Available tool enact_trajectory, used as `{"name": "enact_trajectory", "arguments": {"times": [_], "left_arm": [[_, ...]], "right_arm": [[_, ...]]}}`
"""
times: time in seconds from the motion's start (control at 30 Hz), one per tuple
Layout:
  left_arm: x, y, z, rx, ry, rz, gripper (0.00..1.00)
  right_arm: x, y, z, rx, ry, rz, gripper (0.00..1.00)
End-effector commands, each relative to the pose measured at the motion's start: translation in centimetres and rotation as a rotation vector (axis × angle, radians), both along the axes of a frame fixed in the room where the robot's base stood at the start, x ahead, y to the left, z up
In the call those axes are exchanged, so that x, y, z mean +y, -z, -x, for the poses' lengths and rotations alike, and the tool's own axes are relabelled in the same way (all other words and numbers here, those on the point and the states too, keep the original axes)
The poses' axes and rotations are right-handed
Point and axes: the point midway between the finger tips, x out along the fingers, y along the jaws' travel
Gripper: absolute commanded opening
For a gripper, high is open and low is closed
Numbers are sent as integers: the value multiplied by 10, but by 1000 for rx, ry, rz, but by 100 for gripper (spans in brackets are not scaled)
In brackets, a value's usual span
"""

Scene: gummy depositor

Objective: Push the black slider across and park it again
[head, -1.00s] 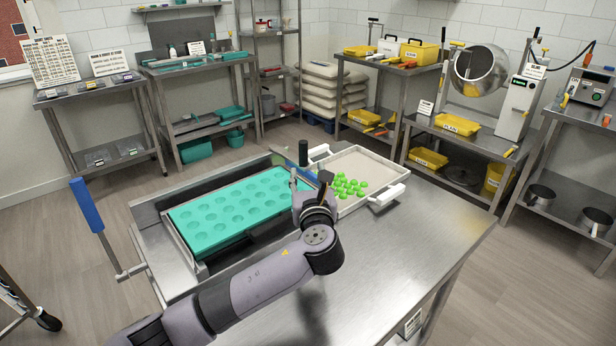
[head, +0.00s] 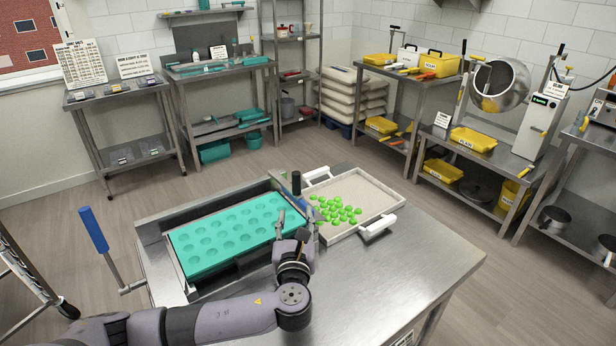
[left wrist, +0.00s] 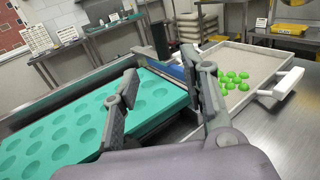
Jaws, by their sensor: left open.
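The black slider (head: 296,183) is an upright dark post at the right end of the depositor, beside the teal mould (head: 222,236) with its rows of round cavities. It also shows in the left wrist view (left wrist: 160,40), beyond my fingers. My left gripper (head: 294,218) is open and empty, near the mould's right end and on the near side of the slider, apart from it. Its two spread fingers show in the left wrist view (left wrist: 168,85). The slider's lower part is partly hidden. My right gripper is not in view.
A pale tray (head: 375,190) with white handles and several green gummies (head: 336,210) stands just right of the slider. A blue-handled lever (head: 93,230) sticks up at the depositor's left. The steel tabletop (head: 410,265) at front right is clear.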

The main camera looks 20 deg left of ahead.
Motion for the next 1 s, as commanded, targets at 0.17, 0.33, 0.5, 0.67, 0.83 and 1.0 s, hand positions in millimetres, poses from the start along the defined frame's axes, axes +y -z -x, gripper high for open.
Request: {"name": "enact_trajectory", "arguments": {"times": [0.17,0.33,0.5,0.67,0.83,1.0], "left_arm": [[17,-3,-35,-1,-3,-3,40],[32,-3,-66,-1,-3,-2,40],[45,-2,-95,0,-2,0,40],[57,-2,-118,-1,-2,0,40],[63,-1,-133,0,0,0,40],[67,-1,-140,0,1,0,40]], "right_arm": [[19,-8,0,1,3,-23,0],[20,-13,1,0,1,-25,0],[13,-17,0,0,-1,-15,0],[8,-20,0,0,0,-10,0],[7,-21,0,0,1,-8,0],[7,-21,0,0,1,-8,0]]}}
